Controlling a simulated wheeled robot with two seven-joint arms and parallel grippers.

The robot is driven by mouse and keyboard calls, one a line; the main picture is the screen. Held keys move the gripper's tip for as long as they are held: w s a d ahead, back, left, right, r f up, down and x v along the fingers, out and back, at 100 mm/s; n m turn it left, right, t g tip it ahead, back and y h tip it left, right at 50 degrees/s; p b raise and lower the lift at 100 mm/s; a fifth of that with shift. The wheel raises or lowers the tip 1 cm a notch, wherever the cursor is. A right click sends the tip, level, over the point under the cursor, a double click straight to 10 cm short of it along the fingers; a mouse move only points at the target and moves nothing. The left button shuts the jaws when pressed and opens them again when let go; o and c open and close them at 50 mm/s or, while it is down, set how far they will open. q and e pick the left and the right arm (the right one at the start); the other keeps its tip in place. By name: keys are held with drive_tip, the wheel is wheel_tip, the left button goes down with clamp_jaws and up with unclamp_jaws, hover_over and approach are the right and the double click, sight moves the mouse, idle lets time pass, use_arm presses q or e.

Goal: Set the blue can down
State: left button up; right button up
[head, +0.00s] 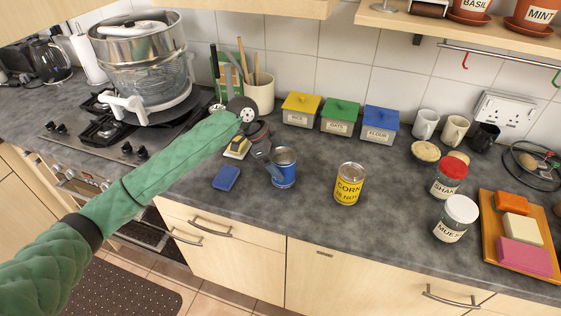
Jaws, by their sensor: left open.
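The blue can (284,172) is upright and appears to stand on the grey worktop (310,225), left of the middle. Its top is grey and its side carries a pale mark. My left gripper (274,167) is at the can's left side, with its dark fingers open. One finger shows close against the can; the other is partly hidden, so I cannot tell whether they touch it. My right gripper is not in view.
A yellow corn can (349,186) stands to the right. A blue sponge (227,178) lies to the left. Yellow, green and blue lidded boxes (341,118) stand behind. Two jars (456,216) and a wooden tray (493,267) are at the right. The worktop in front is clear.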

use_arm(q)
drive_tip(key=shift+w+a+r, duration=0.1)
drive_tip(key=shift+a+r, duration=0.15)
drive_tip(key=shift+r, duration=0.1)
drive_tip(key=b+v, duration=0.3)
drive_tip(key=v, duration=0.8)
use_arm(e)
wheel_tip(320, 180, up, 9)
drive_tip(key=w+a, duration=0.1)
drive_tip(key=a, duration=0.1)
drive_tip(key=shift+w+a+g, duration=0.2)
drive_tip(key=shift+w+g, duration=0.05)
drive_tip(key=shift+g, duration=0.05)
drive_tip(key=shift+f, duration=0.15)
